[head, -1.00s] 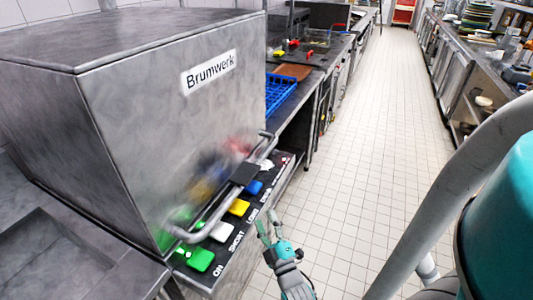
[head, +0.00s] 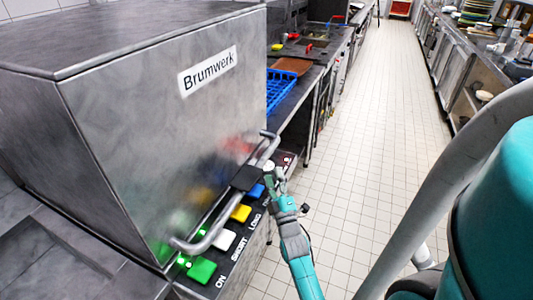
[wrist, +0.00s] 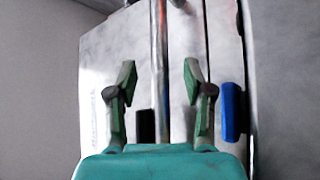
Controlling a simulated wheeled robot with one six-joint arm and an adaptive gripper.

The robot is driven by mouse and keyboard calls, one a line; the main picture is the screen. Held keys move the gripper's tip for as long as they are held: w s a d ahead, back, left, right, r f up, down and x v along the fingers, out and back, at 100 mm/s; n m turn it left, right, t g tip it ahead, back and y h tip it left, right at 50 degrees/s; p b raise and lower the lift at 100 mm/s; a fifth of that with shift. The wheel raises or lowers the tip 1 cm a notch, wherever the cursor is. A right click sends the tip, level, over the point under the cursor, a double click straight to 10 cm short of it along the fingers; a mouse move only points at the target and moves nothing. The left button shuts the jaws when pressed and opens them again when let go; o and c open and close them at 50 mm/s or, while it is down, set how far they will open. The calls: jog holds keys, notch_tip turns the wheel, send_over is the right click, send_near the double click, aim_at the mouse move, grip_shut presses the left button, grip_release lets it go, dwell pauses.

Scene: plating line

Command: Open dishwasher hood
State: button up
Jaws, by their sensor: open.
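The dishwasher hood (head: 150,130) is a large brushed-metal box marked "Brumwerk", on the left in the head view. It looks closed, with its lower edge down at the button panel. My gripper (head: 270,172) is near the far half of the handle. In the wrist view my gripper (wrist: 160,82) has its green fingers spread apart. The handle bar (wrist: 158,70) stands between them, a little left of centre.
A panel under the handle carries green (head: 202,269), white (head: 223,241), yellow (head: 241,213) and blue (head: 256,191) buttons, close to my gripper. A blue rack (head: 281,88) lies on the counter beyond the hood. The tiled aisle floor (head: 350,130) on the right is clear.

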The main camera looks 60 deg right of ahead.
aim_at(267, 154)
jog(key=x, duration=0.9)
jog(key=shift+r, duration=0.1)
grip_shut()
